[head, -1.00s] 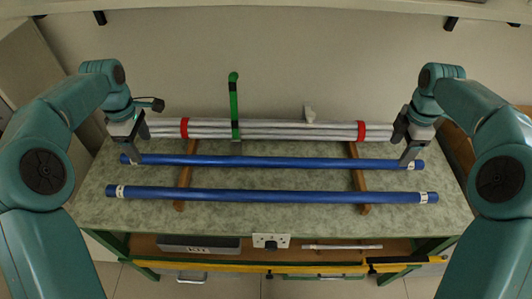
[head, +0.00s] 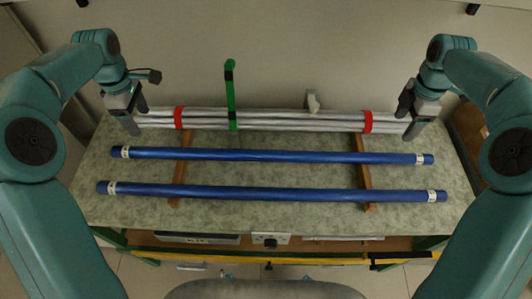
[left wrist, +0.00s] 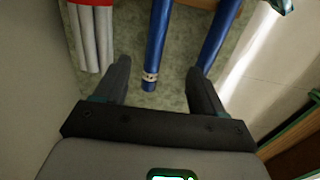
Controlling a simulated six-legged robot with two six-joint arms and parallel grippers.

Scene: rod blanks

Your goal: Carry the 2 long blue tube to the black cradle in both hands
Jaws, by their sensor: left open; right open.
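Two long blue tubes lie side by side across two wooden strips on the bench: the far tube (head: 270,155) and the near tube (head: 270,191). Each has white bands near its ends. My right gripper (head: 408,122) is open and empty, behind the far tube's right end. I see no black cradle.
A bundle of silver rods (head: 270,121) with red bands lies behind the tubes. A green upright post (head: 231,95) stands at its left part. The bench top (head: 270,221) is bare in front of the near tube. A shelf with boxes (head: 200,238) is below.

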